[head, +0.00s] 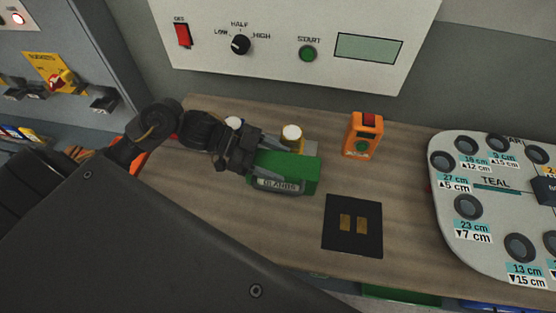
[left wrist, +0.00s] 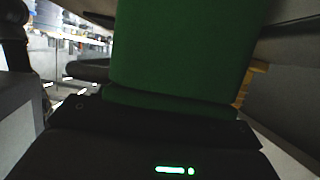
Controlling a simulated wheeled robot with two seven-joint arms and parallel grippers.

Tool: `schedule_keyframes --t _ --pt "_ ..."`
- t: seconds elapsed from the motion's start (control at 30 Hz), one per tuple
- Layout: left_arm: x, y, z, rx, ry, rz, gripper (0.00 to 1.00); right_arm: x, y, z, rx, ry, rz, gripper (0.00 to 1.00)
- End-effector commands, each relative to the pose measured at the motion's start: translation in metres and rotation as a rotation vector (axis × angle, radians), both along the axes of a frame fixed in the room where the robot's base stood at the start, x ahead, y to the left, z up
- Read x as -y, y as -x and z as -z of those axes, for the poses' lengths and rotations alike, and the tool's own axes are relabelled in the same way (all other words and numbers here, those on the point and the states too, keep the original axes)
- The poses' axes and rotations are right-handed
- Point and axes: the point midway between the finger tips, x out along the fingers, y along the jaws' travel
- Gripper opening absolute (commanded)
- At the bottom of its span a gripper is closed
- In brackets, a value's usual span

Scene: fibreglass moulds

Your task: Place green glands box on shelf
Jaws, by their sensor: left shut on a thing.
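The green glands box (head: 298,172) has a label reading "GLANDS" on its near side. In the head view it is over the wooden worktop, left of the middle. My left gripper (head: 252,162) is shut on the box at its left end. In the left wrist view the green box (left wrist: 185,50) fills the upper middle, close against the dark gripper body (left wrist: 160,135). The fingertips are largely hidden. I cannot tell whether the box touches the worktop. No shelf is clearly identifiable. My right gripper is not in view.
An orange device (head: 363,135) stands right of the box. A black pad (head: 352,226) lies in front. A white-capped item (head: 292,133) is just behind the box. A grey TEAL panel (head: 480,237) covers the right side. A control panel (head: 290,70) is at the back.

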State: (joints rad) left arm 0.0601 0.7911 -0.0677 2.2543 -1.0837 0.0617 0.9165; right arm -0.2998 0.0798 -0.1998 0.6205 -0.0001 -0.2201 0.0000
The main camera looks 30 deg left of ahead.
Motion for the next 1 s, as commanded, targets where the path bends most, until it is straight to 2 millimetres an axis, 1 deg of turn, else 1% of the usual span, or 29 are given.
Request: schedule_keyframes --t 0.1,0.13,0.17,0.2,0.4,0.5,0.57,0.67,0.9,1.0 --pt "0.000 0.000 0.003 0.000 0.001 0.000 0.15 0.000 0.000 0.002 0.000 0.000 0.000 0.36" --pt "0.000 0.000 0.003 0.000 0.000 0.000 0.67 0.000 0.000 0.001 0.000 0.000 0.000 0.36" --pt "0.000 0.000 0.003 0.000 0.000 0.000 0.71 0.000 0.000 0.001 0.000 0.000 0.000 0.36" --pt "0.000 0.000 0.003 0.000 0.000 0.000 0.72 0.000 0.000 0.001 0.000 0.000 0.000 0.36" --pt "0.000 0.000 0.003 0.000 0.000 0.000 0.72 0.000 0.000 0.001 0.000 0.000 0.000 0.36" --pt "0.000 0.000 -0.001 0.001 0.000 0.000 0.72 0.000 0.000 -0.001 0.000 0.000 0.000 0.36" --pt "-0.005 0.001 -0.001 -0.001 -0.002 -0.001 0.72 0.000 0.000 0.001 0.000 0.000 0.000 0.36" --pt "-0.018 0.006 -0.005 -0.001 -0.004 -0.002 0.72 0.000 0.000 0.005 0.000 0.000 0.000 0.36" --pt "-0.065 0.022 -0.024 -0.005 -0.006 -0.002 0.72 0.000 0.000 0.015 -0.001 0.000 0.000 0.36" --pt "-0.081 0.027 -0.032 -0.003 -0.005 0.001 0.72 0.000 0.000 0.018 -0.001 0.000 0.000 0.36"
